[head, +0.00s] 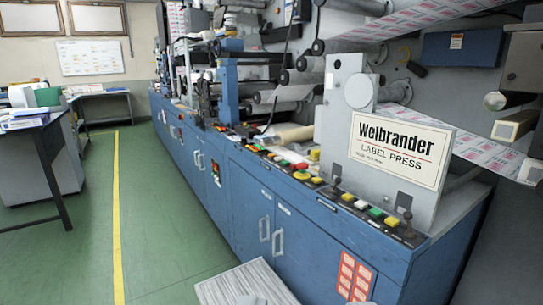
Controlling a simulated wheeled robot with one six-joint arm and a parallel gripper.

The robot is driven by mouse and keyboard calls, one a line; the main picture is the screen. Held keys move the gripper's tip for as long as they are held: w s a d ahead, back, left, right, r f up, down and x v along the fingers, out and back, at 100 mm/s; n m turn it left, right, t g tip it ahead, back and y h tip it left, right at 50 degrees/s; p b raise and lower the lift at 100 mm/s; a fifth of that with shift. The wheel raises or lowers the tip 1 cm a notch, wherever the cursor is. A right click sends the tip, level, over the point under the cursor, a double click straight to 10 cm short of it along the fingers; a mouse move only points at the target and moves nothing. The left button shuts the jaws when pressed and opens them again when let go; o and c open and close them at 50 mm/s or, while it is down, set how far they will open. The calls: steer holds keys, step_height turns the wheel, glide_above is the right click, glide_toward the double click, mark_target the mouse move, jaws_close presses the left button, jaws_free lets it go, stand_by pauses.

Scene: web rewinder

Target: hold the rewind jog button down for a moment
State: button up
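A row of push buttons runs along the top front edge of the blue label press (330,235). Near the sign are a green button (375,212), a yellow button (391,221) and a dark knob or lever (406,228) at the row's right end. My gripper is not clearly visible in the head view.
A white "Welbrander Label Press" sign (400,150) stands behind the right-hand buttons. Printed web (485,150) runs at the right. A pale striped stack (240,283) sits low in front of the cabinets. The green floor (165,220) is open at left, before a dark-legged table (45,150).

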jaws_close()
stand_by(1.4)
